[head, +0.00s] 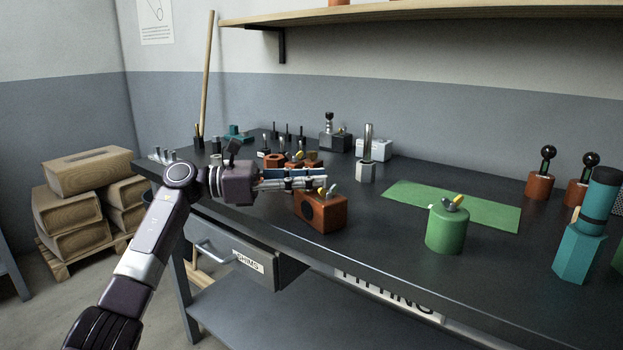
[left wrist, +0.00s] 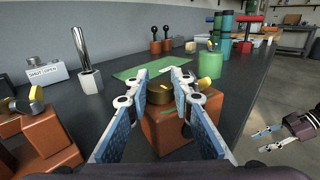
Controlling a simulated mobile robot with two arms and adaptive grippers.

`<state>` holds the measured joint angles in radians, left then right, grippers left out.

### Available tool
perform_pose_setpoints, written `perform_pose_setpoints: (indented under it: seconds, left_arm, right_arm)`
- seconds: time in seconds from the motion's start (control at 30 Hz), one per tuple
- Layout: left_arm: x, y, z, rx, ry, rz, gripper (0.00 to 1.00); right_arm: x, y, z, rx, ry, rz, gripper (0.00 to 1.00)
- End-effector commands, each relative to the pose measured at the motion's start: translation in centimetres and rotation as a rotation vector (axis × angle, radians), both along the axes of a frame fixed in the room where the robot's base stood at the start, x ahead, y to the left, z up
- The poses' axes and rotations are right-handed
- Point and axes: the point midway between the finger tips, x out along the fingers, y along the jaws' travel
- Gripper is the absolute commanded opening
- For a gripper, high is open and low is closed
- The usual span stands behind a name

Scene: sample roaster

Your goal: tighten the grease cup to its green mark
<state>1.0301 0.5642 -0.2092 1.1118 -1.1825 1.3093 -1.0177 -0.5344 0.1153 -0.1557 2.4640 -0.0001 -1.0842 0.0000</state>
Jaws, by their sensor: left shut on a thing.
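The grease cup is a low brass cap (left wrist: 160,92) on top of an orange-brown block (head: 322,213); the block also shows in the left wrist view (left wrist: 168,132). A yellow tab (left wrist: 206,83) shows beside the right fingertip. My left gripper (head: 322,182) reaches in from the left over the block. In the left wrist view its two blue-padded fingers (left wrist: 166,82) close around the cap from both sides.
A green cylinder (head: 446,230) with a yellow tab stands right of the block, near a green mat (head: 410,198). A teal hexagonal piece (head: 578,255) is farther right. Small parts crowd the bench behind my left gripper. The SHIMS drawer (head: 228,250) juts out below.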

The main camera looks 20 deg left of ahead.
Motion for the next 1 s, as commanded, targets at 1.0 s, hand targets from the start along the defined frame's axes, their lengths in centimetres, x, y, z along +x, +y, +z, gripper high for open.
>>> perform_pose_setpoints:
  seconds: [1.0]
  left_arm:
    - [-0.04,-0.15,-0.27,0.004,0.004,-0.005,0.30]
  right_arm:
    - [-0.05,-0.02,-0.02,0.000,0.002,0.000,0.40]
